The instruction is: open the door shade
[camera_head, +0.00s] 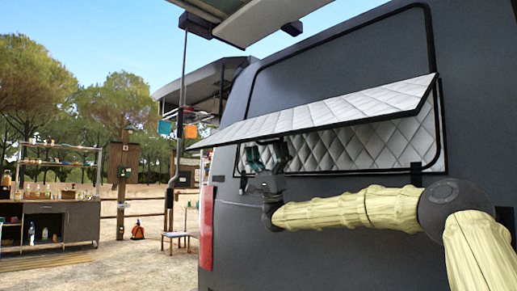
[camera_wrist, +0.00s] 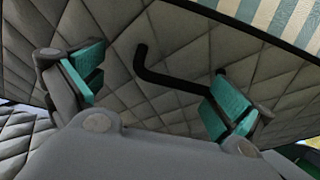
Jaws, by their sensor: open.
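The door shade (camera_head: 335,110) is a pale quilted flap on the dark van door. It juts outward and is tilted, with its quilted side showing. A quilted panel (camera_head: 375,143) lies behind and below it in the door's frame. My gripper (camera_head: 267,155) is under the flap near its left part, fingers pointing up. In the wrist view, my gripper (camera_wrist: 157,86) is open, its teal pads wide apart. A black bent bar (camera_wrist: 178,80) on the quilted surface (camera_wrist: 180,35) shows between and beyond the pads. No contact with it can be made out.
The dark van body (camera_head: 470,70) rises close on the right, with a red tail light (camera_head: 207,225) at its left edge. A raised panel (camera_head: 265,20) hangs overhead. A workbench (camera_head: 60,220) and a small stool (camera_head: 176,237) stand farther left on open ground.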

